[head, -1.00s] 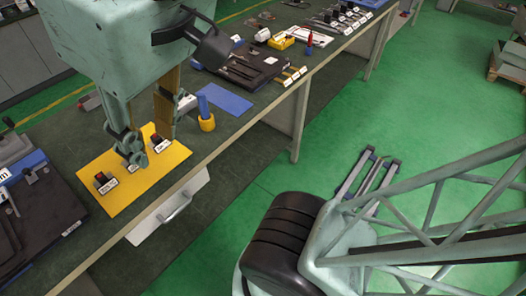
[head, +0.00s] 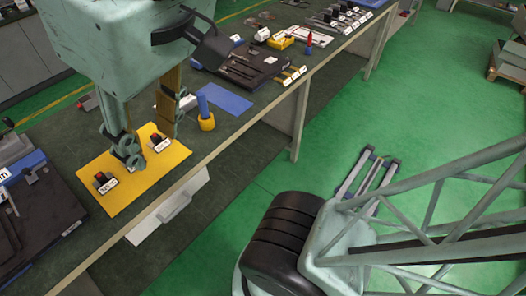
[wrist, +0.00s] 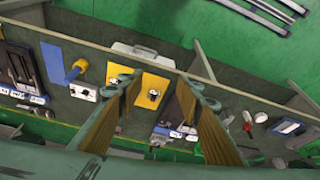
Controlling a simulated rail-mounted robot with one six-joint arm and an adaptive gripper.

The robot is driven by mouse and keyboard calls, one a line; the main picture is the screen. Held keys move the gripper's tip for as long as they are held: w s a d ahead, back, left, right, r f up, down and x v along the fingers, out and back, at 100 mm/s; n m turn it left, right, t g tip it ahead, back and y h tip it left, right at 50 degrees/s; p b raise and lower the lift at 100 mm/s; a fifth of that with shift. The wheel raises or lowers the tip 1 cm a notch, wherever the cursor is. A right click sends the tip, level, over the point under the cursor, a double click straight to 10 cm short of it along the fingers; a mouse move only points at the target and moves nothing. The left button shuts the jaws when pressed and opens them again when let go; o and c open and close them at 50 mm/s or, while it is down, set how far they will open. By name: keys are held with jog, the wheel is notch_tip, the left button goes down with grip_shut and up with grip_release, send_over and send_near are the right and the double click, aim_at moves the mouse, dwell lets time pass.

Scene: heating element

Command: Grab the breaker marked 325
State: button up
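A yellow mat (head: 150,180) on the workbench carries small black breakers with red tops and white labels. The left breaker (head: 105,182) has a label that looks like 325, but it is small and blurred. The right breaker (head: 159,142) has a label I cannot read. Any breaker between them is hidden behind my finger. My gripper (head: 150,140) is open and empty above the back of the mat. In the wrist view my gripper (wrist: 158,85) has its brown-padded fingers spread. One breaker (wrist: 153,95) shows between them on the mat, below the fingers.
A blue mat (head: 226,98) and a blue-and-yellow cylinder (head: 206,122) stand right of the yellow mat. A dark device (head: 45,205) lies to its left. More tools lie farther along the bench.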

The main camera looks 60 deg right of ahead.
jog(key=shift+s+f, duration=0.1)
jog(key=shift+f, duration=0.05)
jog(key=m+g+p, duration=0.2)
jog(key=g+p, duration=0.2)
send_over(101, 178)
notch_tip(101, 178, down, 25)
jog(key=shift+f, duration=0.45)
dwell(0.4)
jog(key=shift+f, duration=0.1)
jog(key=shift+f, duration=4.15)
